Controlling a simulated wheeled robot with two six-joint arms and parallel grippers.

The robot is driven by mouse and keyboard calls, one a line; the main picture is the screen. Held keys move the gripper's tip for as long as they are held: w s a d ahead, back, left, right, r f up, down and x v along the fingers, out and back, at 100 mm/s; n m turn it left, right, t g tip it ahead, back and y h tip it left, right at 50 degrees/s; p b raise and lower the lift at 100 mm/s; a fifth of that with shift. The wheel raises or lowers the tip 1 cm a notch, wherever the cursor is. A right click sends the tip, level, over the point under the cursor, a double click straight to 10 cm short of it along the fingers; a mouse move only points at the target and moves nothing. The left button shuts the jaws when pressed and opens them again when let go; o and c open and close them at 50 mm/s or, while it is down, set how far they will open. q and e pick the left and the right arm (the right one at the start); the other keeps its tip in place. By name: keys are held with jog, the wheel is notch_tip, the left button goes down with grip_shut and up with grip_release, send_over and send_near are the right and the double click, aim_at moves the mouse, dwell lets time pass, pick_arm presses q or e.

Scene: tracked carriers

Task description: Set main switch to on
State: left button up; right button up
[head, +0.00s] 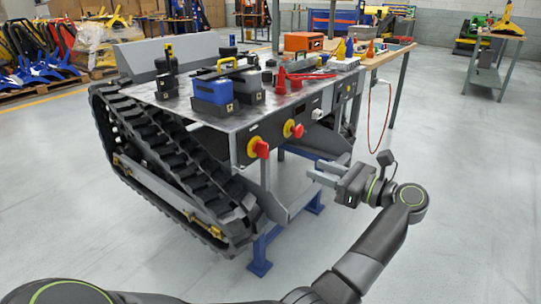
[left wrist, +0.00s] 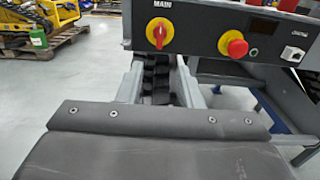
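The main switch (head: 259,148) is a red handle on a round yellow plate on the dark front panel of the tracked carrier. In the left wrist view the main switch (left wrist: 159,33) sits under the label MAIN, and its handle stands about upright. My left gripper (head: 322,172) is to the right of the switch and lower, apart from the panel. Its two fingers point left with a gap between them, open and empty. My right gripper is not in view.
A red emergency-stop button (left wrist: 233,44) on yellow is right of the switch, with a socket (left wrist: 293,54) beyond it. The carrier's track (head: 170,150) is at left. A workbench (head: 385,55) with a hanging red cable stands behind.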

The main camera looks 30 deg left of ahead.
aim_at(268, 151)
pick_arm(q)
jog(key=a, duration=0.5)
jog(key=a+b, duration=0.1)
jog(key=a, duration=0.4)
jog(key=w+a, duration=0.1)
jog(key=a, duration=0.4)
jog(key=shift+w+b, duration=0.1)
jog(key=shift+b, duration=0.2)
jog(key=shift+c, duration=0.3)
grip_shut()
